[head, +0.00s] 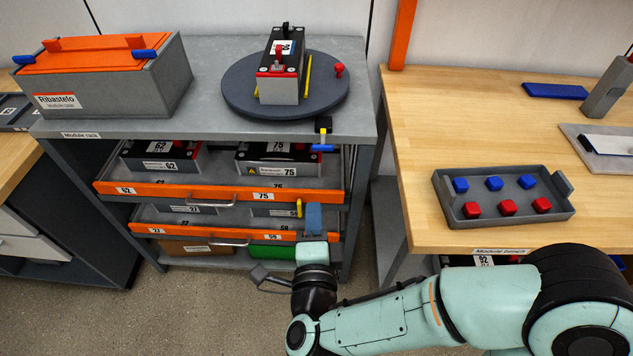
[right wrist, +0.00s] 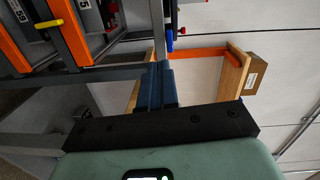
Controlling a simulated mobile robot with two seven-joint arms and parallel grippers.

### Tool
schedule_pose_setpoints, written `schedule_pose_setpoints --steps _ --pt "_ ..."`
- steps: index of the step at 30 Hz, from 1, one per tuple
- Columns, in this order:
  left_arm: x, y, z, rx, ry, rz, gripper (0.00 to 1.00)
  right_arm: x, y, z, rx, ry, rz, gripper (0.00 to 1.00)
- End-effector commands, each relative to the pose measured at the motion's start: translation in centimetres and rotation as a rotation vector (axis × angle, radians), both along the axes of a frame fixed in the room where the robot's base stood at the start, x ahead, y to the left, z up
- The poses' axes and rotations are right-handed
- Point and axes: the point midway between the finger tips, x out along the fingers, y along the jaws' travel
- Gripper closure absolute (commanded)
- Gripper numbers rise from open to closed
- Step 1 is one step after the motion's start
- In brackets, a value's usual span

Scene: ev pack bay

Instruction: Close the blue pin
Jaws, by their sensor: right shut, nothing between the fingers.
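The blue pin (head: 322,148) sticks out at the front right corner of the module rack, just under the worktop edge, below a black block with a yellow part (head: 323,137). My left gripper is in neither view.
Two orange-fronted drawers, an upper one (head: 222,193) and a lower one (head: 172,227), hold battery modules. A yellow pin (head: 299,207) stands near my fingers. On the rack top are a turntable (head: 237,97) with a module and a grey case (head: 120,94). A wooden bench (head: 420,105) stands right.

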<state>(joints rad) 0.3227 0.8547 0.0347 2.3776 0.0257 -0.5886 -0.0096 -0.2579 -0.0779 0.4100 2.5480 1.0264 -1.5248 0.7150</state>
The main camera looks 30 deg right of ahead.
Motion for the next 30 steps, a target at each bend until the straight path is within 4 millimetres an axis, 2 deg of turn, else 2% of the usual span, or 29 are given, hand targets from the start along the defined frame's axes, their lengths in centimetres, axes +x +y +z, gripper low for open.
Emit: schedule_pose_setpoints --steps 1,4,8,14,21,30 --pt "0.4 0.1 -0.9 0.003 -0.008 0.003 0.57 -0.6 -0.3 0.2 0.022 -0.040 -0.024 1.00" --pt "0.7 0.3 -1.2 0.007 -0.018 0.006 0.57 -1.2 -0.7 1.0 0.043 -0.077 -0.052 1.00" --pt "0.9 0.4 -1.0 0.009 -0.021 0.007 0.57 -0.4 -1.4 1.2 0.048 -0.081 -0.059 1.00" --pt "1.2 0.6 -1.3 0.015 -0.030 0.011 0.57 2.8 -3.4 1.1 0.046 -0.079 -0.061 1.00" --pt "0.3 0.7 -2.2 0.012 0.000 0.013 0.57 7.2 -6.1 1.1 0.045 -0.078 -0.058 1.00" --pt "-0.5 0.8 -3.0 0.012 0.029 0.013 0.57 10.3 -7.9 1.2 0.044 -0.078 -0.055 1.00"
